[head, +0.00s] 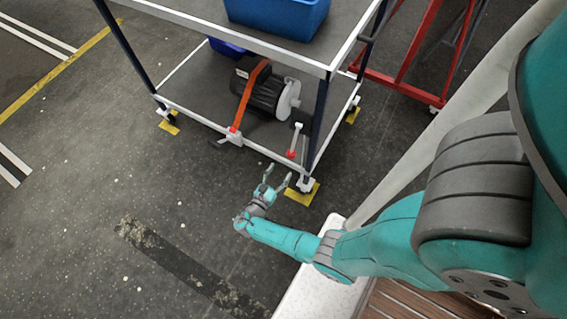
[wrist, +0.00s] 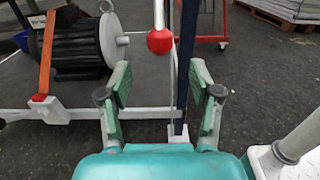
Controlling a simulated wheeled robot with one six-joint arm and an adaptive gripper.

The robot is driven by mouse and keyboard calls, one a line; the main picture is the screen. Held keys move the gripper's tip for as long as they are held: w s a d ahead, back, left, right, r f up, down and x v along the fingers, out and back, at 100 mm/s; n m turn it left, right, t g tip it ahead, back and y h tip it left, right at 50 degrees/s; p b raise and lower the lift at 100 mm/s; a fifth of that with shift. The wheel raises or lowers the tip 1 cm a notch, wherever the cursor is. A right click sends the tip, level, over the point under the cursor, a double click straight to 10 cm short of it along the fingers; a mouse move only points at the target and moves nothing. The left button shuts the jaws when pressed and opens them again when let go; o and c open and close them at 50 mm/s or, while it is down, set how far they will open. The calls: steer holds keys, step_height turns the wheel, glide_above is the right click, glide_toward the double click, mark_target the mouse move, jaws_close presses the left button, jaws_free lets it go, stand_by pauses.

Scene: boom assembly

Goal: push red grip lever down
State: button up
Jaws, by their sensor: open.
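A lever with a red ball grip (head: 291,154) and a pale rod stands at the right front of the cart's lower shelf. In the wrist view its red ball (wrist: 160,41) shows above and between my fingers, beside a dark cart post. My gripper (head: 277,178) is open and empty, in front of the cart's front right corner. In the wrist view, my gripper (wrist: 161,88) has its fingers spread, with no visible contact with the lever.
The cart (head: 200,121) carries a black motor (head: 262,91) with an orange strap (head: 243,97) on its lower shelf. A blue bin (head: 278,14) stands on top. A red frame (head: 400,75) is behind right. The floor to the left is clear.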

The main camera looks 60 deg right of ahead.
steer(key=shift+a, duration=0.45)
steer(key=shift+r, duration=0.2)
steer(key=c, duration=0.7)
steer(key=shift+w+a+r+m+g+y, duration=0.25)
steer(key=shift+a+r+m+g+y, duration=0.1)
steer(key=shift+r, duration=0.15)
steer(key=shift+w+a+r+m+g+y, duration=0.25)
steer(key=shift+a+r+m+g+y, duration=0.1)
steer(key=shift+r, duration=0.15)
jaws_close()
steer(key=y, duration=0.4)
glide_toward(288, 156)
steer(key=shift+g, duration=0.3)
steer(key=shift+x, duration=3.5)
